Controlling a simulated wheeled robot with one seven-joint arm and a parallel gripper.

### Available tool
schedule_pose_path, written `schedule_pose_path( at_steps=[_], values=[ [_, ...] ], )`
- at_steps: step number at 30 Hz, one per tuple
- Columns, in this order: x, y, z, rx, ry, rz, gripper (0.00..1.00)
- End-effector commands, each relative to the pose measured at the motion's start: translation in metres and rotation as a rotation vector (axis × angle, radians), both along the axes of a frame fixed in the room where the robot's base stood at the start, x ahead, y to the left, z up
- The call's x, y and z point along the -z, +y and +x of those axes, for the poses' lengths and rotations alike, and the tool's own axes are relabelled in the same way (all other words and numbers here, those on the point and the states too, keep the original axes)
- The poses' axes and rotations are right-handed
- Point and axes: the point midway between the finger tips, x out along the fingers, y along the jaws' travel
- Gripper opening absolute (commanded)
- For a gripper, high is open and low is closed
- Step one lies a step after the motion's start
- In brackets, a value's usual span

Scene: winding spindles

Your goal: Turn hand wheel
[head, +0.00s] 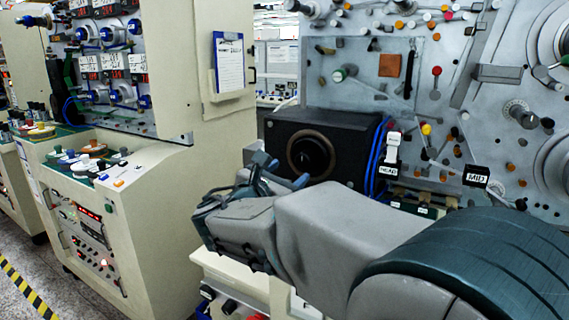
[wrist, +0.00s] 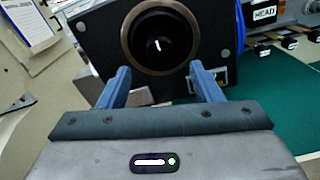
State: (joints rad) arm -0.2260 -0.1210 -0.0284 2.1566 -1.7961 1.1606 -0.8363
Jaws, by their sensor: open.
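A black box (head: 345,143) stands on the bench in front of the grey machine panel. Its front face has a round black part (head: 311,153) with a brownish ring. That part fills the upper middle of the wrist view (wrist: 158,42), with a small white mark at its centre. I cannot tell for sure that it is the hand wheel. My gripper (head: 283,172) is in front of the box, with its blue fingers pointing towards it. In the wrist view the fingers (wrist: 160,72) are apart, below the round part, with nothing between them.
A cream cabinet with spools and a control console (head: 110,200) stands at the left. A clipboard (head: 229,63) hangs on its side. The grey panel (head: 400,60) at the right carries many pegs and rollers. A green mat (wrist: 262,128) lies right of my gripper in the wrist view.

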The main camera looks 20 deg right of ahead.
Motion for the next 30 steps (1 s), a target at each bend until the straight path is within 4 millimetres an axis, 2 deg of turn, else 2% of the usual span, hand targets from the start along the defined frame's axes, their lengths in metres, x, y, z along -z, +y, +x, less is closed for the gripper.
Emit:
schedule_pose_path(
  at_steps=[3,9,15,23,28,30],
  values=[
    [0.000,-0.021,0.016,0.004,0.001,0.000,0.59],
    [0.000,-0.045,0.034,0.003,0.000,0.001,0.59],
    [0.000,-0.055,0.042,0.001,0.000,0.002,0.59],
    [0.000,-0.056,0.043,0.001,0.000,0.002,0.59],
    [0.000,-0.055,0.043,0.001,0.000,0.002,0.15],
    [0.000,-0.055,0.043,0.001,0.000,0.002,0.14]
  ],
)
